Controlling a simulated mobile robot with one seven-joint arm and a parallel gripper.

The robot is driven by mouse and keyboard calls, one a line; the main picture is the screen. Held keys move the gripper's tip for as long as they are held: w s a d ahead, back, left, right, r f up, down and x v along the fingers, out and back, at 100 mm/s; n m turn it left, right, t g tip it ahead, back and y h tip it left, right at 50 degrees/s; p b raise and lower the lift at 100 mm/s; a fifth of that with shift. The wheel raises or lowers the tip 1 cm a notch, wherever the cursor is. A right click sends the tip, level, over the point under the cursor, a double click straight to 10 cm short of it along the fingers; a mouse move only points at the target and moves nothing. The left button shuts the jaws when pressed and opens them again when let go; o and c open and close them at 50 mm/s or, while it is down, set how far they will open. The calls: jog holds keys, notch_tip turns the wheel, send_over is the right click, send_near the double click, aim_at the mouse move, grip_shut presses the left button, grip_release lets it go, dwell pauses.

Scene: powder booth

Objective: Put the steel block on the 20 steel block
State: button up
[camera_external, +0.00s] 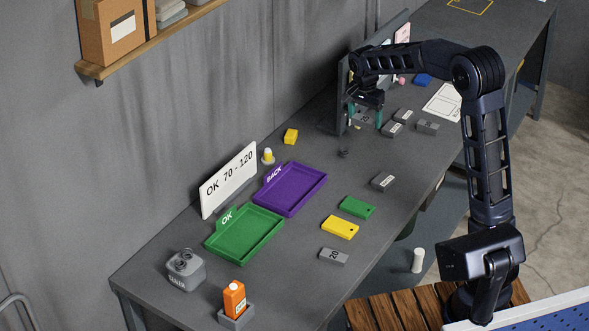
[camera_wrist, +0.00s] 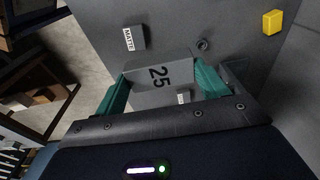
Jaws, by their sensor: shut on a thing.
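A grey steel block marked 25 (camera_wrist: 158,76) sits between the teal fingers of my gripper (camera_wrist: 162,84) in the wrist view, with both fingers against its sides. In the external view my gripper (camera_external: 364,115) is at the far part of the bench, beside an upright dark panel. Whether the held block clears the bench cannot be told. The 20 steel block (camera_external: 334,256) lies flat near the bench's front edge, its number facing up. It is well apart from my gripper, with nothing on top of it.
Several grey labelled blocks (camera_external: 428,127) lie near my gripper; one reads MATTE (camera_wrist: 136,39). Yellow (camera_external: 340,228) and green (camera_external: 357,207) plates lie beyond the 20 block. The upright dark panel (camera_external: 340,100) borders my gripper.

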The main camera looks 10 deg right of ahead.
jog(key=s+a+r, duration=0.1)
jog(key=s+a, duration=1.2)
jog(key=s, duration=0.3)
send_over(335, 254)
jog(key=f, duration=2)
jog(key=shift+s+a+f, duration=0.2)
jog(key=shift+s+a, duration=0.05)
jog(key=shift+f, duration=0.15)
jog(key=o, duration=1.2)
jog(key=r, duration=0.8)
jog(key=s+a+r, duration=0.1)
jog(key=r, duration=0.3)
jog(key=shift+r, duration=0.15)
